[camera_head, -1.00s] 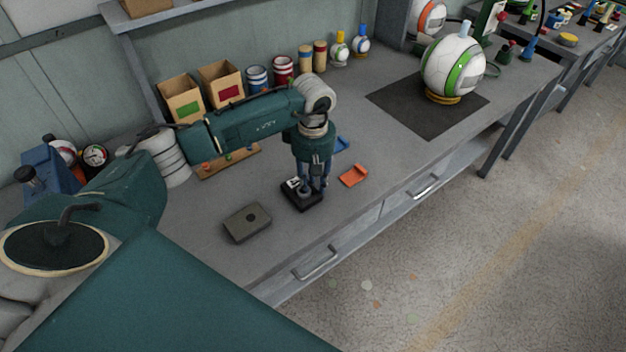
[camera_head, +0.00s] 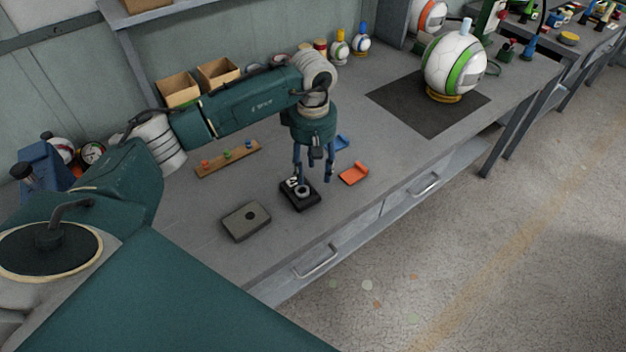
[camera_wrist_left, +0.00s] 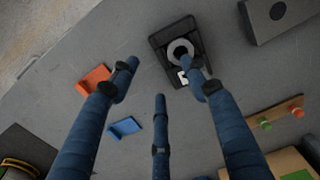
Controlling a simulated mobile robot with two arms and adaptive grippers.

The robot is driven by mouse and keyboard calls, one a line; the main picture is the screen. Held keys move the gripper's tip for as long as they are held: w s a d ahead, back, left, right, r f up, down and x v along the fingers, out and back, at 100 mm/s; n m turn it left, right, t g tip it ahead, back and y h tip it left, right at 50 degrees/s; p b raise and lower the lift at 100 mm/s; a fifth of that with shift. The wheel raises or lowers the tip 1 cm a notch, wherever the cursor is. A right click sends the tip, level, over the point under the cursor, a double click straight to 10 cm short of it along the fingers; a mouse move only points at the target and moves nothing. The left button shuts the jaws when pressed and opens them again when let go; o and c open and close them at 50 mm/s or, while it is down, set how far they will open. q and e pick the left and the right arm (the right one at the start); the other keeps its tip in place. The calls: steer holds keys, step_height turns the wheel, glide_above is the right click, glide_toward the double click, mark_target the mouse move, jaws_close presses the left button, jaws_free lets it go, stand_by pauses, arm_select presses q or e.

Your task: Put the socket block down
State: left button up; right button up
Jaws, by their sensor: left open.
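A black block with a grey ring-shaped socket on it, which looks like the socket block (camera_head: 312,200), rests flat on the bench. It also shows at the top of the left wrist view (camera_wrist_left: 160,62). My left gripper (camera_head: 314,178) has three blue fingers pointing down, spread apart, with nothing held. It hovers just above and slightly beyond the block. In the left wrist view my left gripper (camera_wrist_left: 162,82) has one fingertip overlapping the block's edge; I cannot tell whether it touches. My right gripper is not in view.
A grey block with a hole (camera_head: 246,221) lies to the left. An orange piece (camera_head: 354,173) and a blue piece (camera_head: 343,142) lie to the right. A wooden strip with coloured pegs (camera_head: 228,160) lies behind. A dark mat (camera_head: 410,112) and large ball (camera_head: 453,68) are farther right.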

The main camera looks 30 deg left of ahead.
arm_select(q)
step_height(320, 180, up, 8)
steer(key=b, duration=0.1)
stand_by(0.6)
